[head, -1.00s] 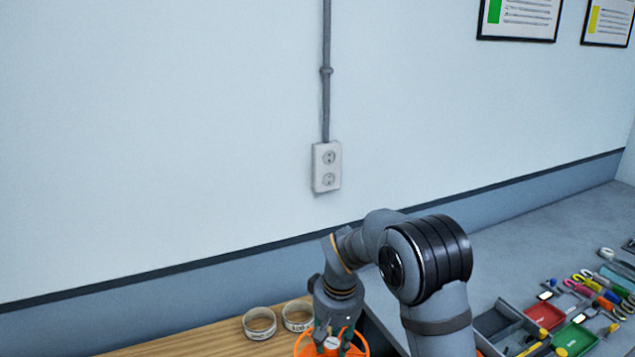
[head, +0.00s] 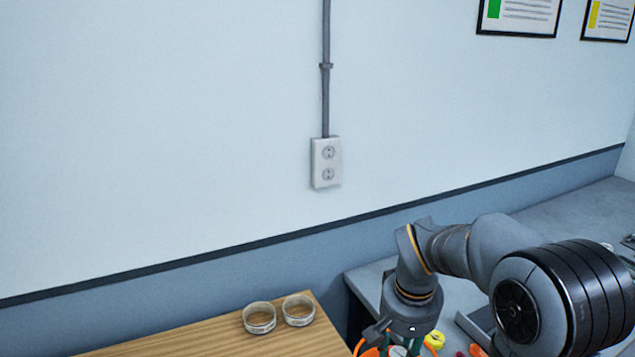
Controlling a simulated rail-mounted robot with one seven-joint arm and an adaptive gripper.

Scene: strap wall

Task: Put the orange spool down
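The orange spool (head: 371,352) shows only in part at the bottom edge of the head view. The fingertips and most of the spool are cut off by the picture edge. The spool has travelled along with the gripper, so it is held. How high it is above the surface below cannot be told.
A grey counter (head: 580,211) lies to the right, with a yellow item (head: 434,341) near my gripper. A wall outlet (head: 326,163) is above. The wooden table's front is clear.

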